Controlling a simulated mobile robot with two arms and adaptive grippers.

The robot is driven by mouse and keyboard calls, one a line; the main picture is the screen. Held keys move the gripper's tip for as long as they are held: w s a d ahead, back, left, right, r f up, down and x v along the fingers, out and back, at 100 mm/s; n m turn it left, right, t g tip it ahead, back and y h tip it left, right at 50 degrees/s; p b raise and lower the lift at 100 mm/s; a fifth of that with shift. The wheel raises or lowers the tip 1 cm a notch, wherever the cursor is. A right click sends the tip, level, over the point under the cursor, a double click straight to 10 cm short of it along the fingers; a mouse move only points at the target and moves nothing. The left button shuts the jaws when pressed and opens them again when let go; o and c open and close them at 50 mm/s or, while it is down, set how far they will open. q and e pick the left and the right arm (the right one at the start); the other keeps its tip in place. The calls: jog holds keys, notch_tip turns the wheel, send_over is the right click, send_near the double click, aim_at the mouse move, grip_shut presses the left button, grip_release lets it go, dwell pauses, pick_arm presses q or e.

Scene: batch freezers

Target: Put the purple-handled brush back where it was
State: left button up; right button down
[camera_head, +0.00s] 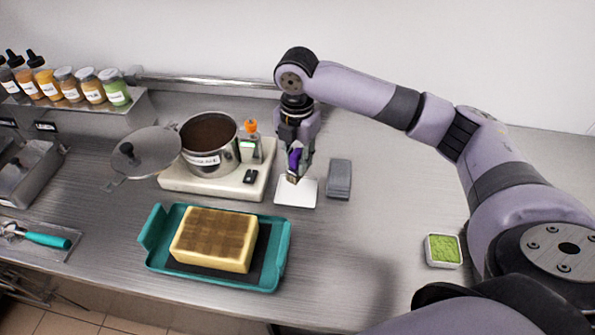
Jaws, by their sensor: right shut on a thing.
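The brush with the purple handle (294,160) is upright in my right gripper (297,158), which is shut on it. The brush's lower end is over or on a small white square pad (296,192) on the counter; I cannot tell if it touches. Part of the handle is hidden by the gripper fingers. My left gripper is not in view.
A white base (180,181) with a metal pot (208,165) of brown contents stands left of the pad. A grey block (339,179) lies just right. A teal tray (154,243) with a yellow block (190,252) is in front. The counter's right middle is clear.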

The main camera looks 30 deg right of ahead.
aim_at(297, 175)
jog(key=shift+f, duration=0.85)
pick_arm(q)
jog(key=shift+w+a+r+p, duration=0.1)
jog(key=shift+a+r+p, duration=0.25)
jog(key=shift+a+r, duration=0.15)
pick_arm(e)
jog(key=shift+f, duration=2.1)
jog(key=c, duration=1.3)
grip_release()
jog(key=shift+f, duration=0.15)
notch_tip(297, 175, up, 11)
jog(key=shift+r+b, duration=0.1)
jog(key=shift+b, duration=1.05)
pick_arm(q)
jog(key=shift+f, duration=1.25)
pick_arm(e)
jog(key=shift+r, duration=0.6)
